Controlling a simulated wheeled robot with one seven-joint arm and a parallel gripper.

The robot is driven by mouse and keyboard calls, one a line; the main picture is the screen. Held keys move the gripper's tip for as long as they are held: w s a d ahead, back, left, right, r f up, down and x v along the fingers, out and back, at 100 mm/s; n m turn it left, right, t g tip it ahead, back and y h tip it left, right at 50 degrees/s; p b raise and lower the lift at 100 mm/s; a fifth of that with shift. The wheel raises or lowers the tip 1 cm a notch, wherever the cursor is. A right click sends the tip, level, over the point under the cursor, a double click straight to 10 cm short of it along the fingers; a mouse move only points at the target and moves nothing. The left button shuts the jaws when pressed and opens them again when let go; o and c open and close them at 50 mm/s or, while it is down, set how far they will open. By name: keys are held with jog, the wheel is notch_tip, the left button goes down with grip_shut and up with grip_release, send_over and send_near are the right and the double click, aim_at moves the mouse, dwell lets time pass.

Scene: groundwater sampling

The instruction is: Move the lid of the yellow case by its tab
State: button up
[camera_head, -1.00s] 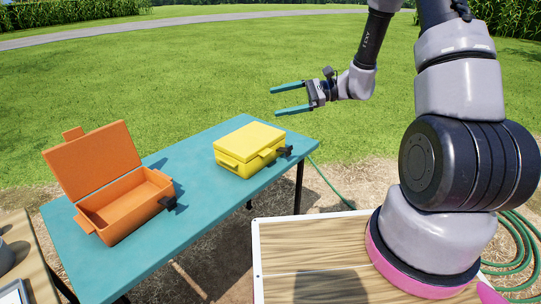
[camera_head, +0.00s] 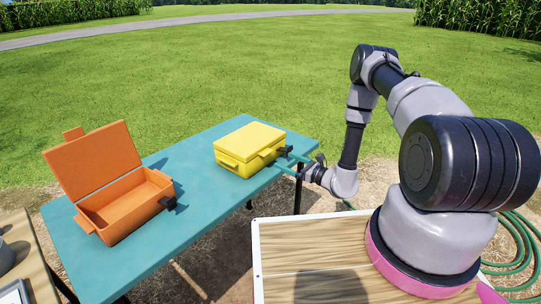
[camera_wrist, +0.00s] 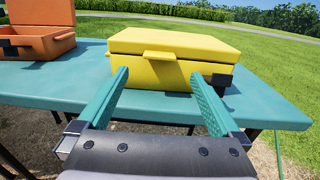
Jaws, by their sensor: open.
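The yellow case (camera_head: 245,152) stands with its lid shut on the teal table, at the table's right part. In the wrist view the case (camera_wrist: 152,73) is straight ahead, and its lid (camera_wrist: 180,44) lies flat on top. The lid's tab (camera_wrist: 159,55) sticks out from the front edge toward me. My gripper (camera_head: 292,165) is at the right edge of the table, close to the case. In the wrist view my gripper (camera_wrist: 162,82) is open and empty, its two teal fingers apart, with the tab seen between and beyond them. I see no contact with the tab.
An open orange case (camera_head: 128,205) with its lid raised stands on the left of the teal table (camera_head: 190,236). A black latch (camera_head: 284,151) sits at the yellow case's right side. A wooden table is at the lower left. A green hose lies on the ground to the right.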

aim_at(269, 153)
jog(key=x, duration=0.8)
jog(key=shift+w+a, duration=0.15)
jog(key=shift+w, duration=0.1)
grip_shut()
jog(key=shift+r, duration=0.15)
